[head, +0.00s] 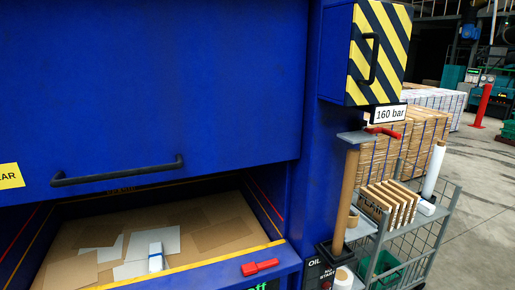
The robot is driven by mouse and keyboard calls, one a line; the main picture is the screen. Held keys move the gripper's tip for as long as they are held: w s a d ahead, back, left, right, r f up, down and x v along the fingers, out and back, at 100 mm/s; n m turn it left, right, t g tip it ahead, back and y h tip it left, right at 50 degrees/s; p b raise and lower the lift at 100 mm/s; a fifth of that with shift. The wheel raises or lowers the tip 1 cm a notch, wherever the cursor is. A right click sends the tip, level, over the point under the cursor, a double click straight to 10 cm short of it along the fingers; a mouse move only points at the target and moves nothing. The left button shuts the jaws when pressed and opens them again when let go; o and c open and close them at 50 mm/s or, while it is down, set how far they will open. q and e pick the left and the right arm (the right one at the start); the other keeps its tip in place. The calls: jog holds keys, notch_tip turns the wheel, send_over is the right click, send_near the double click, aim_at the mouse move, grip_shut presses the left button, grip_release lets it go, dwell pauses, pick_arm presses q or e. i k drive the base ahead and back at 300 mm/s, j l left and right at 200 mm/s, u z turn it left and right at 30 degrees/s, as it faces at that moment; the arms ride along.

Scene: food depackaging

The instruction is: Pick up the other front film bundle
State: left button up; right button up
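No clear film bundle can be made out. A small white and blue item (156,257) sits upright on flat cardboard inside the open bay of a blue machine (150,90); I cannot tell if it is a film bundle. A white roll (434,168) stands tilted on the grey wire trolley (432,232) at the right. Neither of my grippers is in view.
Brown and white sheets (95,265) lie in the bay behind a yellow-edged front lip (200,265). A red handle (260,267) is on the lip. A brown roll (346,200) stands beside the trolley. Open floor (485,200) lies at right.

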aim_at(424, 207)
jog(key=z, duration=1.4)
jog(key=i+l+z, duration=0.4)
jog(key=i, duration=0.25)
jog(key=i+l+z, duration=0.15)
jog(key=i, duration=0.8)
jog(key=i+l+z, duration=0.2)
jog(key=i, duration=0.75)
jog(key=i+u, duration=0.1)
jog(key=i, duration=0.55)
jog(key=i+l+u, duration=0.15)
jog(key=i, duration=0.5)
jog(key=i+l+u, duration=0.1)
jog(key=i, duration=0.55)
